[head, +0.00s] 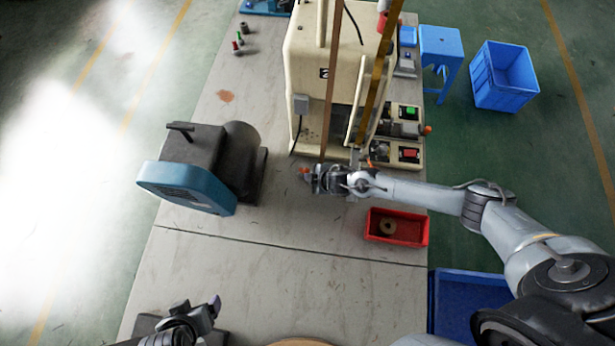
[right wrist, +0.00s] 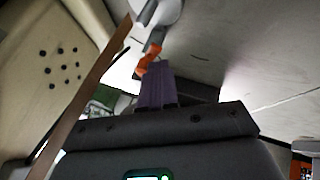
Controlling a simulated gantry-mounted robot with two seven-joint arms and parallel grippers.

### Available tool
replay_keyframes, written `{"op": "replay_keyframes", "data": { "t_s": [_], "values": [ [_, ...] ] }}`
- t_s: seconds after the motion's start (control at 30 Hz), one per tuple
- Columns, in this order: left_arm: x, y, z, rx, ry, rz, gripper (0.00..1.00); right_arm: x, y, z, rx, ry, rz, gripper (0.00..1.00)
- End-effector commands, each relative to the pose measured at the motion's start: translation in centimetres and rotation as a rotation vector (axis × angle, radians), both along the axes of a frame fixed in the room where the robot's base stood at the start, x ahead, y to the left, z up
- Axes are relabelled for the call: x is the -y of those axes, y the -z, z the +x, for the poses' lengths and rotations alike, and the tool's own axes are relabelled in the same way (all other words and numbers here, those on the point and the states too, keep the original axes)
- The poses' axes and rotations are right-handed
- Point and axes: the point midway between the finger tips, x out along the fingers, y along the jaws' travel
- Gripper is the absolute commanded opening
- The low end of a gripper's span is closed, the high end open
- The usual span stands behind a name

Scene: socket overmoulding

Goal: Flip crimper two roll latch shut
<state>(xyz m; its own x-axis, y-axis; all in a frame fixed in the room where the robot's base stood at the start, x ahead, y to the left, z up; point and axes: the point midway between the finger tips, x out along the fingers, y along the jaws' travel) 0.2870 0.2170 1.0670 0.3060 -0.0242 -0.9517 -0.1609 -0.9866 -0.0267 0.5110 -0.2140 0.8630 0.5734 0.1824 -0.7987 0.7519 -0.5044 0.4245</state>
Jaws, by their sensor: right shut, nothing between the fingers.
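Crimper two is the cream machine (head: 312,75) with a "2" plate, standing at the back of the table. A small orange-tipped part (head: 303,170) lies low in front of it; I take it to be the roll latch. In the right wrist view an orange piece (right wrist: 150,60) on a grey rod shows just beyond my purple fingertips (right wrist: 155,88). My right gripper (head: 315,180) is shut and empty beside this piece; I cannot tell if they touch. My left gripper (head: 208,306) is low at the front left, away from the crimper.
A red bin (head: 408,230) with a round part inside sits below my right forearm. A brown strip (head: 333,90) runs down the crimper's front. The table's front middle is mostly clear.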

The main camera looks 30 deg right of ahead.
Motion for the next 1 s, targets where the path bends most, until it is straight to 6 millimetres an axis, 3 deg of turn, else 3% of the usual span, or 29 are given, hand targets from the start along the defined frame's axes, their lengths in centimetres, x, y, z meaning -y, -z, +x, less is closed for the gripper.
{"op": "replay_keyframes", "data": {
  "t_s": [0.33, 1.0],
  "values": [
    [-0.1, 0.4, 0.0, 0.0, 0.004, 0.007, 0.84, 1.3, 0.0, 0.4, 0.002, -0.214, -0.001, 0.0],
    [-0.2, 0.9, 0.0, 0.0, 0.006, 0.009, 0.84, 0.5, 0.0, 1.5, 0.003, -0.212, 0.001, 0.0]
  ]
}}
